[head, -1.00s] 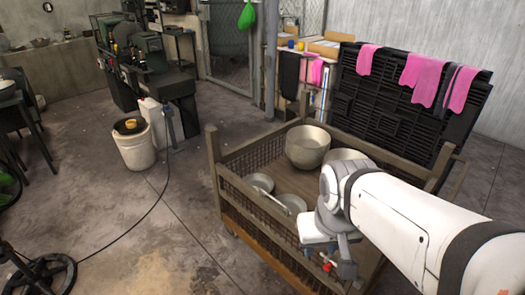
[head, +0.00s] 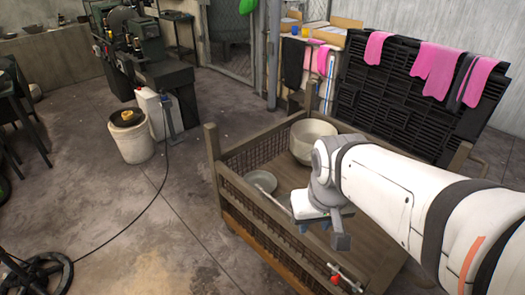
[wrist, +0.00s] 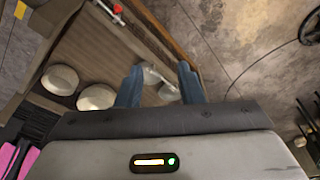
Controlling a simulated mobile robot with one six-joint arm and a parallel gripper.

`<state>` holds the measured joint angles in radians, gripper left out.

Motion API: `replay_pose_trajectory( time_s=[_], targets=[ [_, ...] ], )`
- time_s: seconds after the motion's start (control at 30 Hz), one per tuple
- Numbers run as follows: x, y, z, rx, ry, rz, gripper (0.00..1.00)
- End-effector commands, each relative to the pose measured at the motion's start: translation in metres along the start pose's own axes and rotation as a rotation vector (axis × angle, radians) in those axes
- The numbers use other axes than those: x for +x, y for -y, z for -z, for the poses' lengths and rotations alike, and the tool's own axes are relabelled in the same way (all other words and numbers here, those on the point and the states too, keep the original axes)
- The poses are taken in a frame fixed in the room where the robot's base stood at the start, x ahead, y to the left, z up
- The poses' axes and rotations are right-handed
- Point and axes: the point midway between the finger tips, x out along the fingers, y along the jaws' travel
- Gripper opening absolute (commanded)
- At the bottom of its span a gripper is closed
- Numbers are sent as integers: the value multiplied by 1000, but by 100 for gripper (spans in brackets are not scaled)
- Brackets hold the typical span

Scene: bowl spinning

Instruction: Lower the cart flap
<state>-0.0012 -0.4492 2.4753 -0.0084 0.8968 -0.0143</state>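The cart (head: 232,160) is a wooden-framed box with mesh sides; it also shows in the wrist view (wrist: 165,40). Its near-left mesh side, perhaps the flap (head: 265,232), stands upright with a wooden rail on top. A small red and white fitting, perhaps a latch (head: 345,279), sits toward that side's near end; it also shows in the wrist view (wrist: 116,8). My gripper (head: 312,226) is over the cart near this rail, apart from the red fitting. In the wrist view my blue fingers (wrist: 159,88) are spread with a gap and hold nothing.
A large pale bowl (head: 308,140) and a metal dish (head: 261,181) lie in the cart. A black slatted panel (head: 400,110) with pink cloths rises at its far right. A white bucket (head: 130,137) and a cable stand left. Floor left of the cart is mostly clear.

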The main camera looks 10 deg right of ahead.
Motion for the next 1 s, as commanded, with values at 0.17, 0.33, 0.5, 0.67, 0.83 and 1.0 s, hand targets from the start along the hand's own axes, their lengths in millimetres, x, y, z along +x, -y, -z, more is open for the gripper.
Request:
replay_pose_trajectory(
  time_s=[0.17, 0.33, 0.5, 0.67, 0.83, 1.0],
  targets=[
    [26, 2, 51, -92, 26, -19, 34],
    [70, 1, 120, -210, 54, -45, 34],
    [130, 4, 185, -333, 82, -69, 34],
    [201, 10, 236, -448, 109, -88, 34],
    [271, 15, 273, -549, 131, -102, 34],
    [312, 19, 291, -608, 144, -110, 34]
  ],
)
